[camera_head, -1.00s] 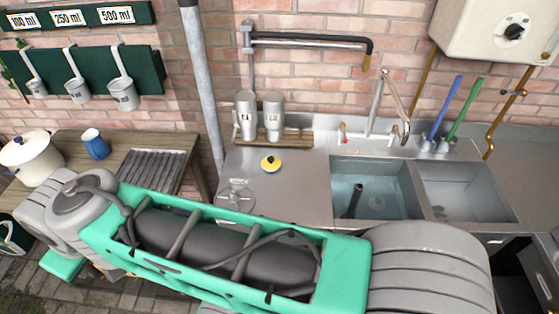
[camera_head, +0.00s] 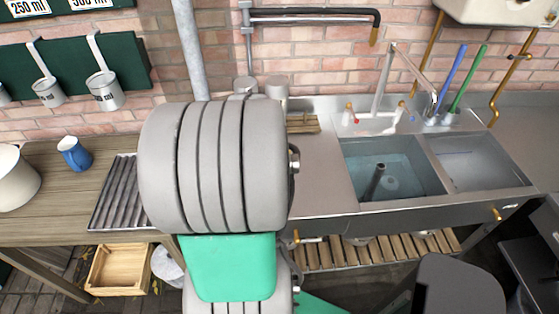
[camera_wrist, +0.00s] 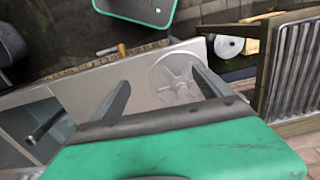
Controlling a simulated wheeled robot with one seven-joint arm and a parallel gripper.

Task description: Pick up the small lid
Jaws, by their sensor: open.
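In the wrist view my gripper (camera_wrist: 160,78) is open, with its two grey fingers apart and nothing held. A round grey disc with spokes (camera_wrist: 172,80) lies on the steel counter (camera_wrist: 85,92), seen between and beyond the fingers. I cannot tell whether it is the small lid. A yellow lid with a dark knob, seen on the counter in the earlier head view, does not show now. In the head view my arm covers the left part of the counter, and my gripper is hidden there.
A sink (camera_head: 436,197) with a tap (camera_head: 380,82) is on the right. On the left, a wooden table (camera_head: 70,205) holds a white pot (camera_head: 16,182), a blue jug (camera_head: 74,154) and a ridged drainer (camera_head: 117,190). A wooden crate (camera_head: 118,270) is below.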

